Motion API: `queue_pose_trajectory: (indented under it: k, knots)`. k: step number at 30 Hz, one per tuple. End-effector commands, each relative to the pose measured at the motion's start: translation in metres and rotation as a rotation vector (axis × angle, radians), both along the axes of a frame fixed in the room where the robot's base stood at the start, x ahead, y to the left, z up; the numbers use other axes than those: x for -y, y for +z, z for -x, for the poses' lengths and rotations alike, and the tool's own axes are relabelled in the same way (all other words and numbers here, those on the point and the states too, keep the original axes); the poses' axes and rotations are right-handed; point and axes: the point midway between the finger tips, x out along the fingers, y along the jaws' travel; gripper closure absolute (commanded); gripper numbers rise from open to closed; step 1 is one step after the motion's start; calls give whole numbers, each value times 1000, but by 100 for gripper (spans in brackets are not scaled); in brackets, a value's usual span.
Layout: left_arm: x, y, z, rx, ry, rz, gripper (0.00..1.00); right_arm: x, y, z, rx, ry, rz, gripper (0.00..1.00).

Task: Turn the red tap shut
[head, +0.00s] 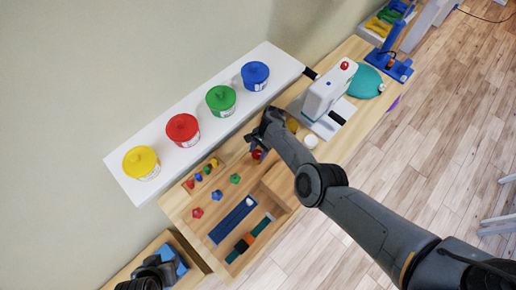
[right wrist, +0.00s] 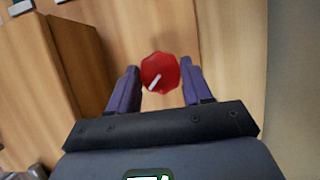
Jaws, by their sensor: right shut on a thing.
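The red tap (right wrist: 160,72) is a faceted red knob with a white line on its face, running from lower left to upper right. In the right wrist view it sits between the two purple fingers of my right gripper (right wrist: 159,80), which is shut on it. In the head view the red tap (head: 257,154) shows as a small red patch beside my right gripper (head: 258,145), which partly hides it. A dark part of my left gripper (head: 150,274) shows at the bottom left; its fingers are not clear.
Small blue (head: 217,195), green (head: 235,179) and red (head: 197,212) knobs stand on the wooden bench (head: 184,211). A white shelf (head: 122,170) with several coloured-lid tubs runs behind. A white machine (head: 322,95) stands to the right. An open compartment with a blue item (head: 233,219) lies in front.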

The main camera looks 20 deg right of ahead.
Motion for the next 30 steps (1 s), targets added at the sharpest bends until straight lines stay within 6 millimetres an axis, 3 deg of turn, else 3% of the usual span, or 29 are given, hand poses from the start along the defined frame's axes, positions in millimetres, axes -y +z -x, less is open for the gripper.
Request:
queue_pose_trajectory:
  k: [15,30]
  knots:
    - [-3,29,0,1,-7,-11,57,-1,2,3,0,-433,-2,81]
    - [-3,35,0,1,-8,-11,57,0,0,4,-1,-582,0,81]
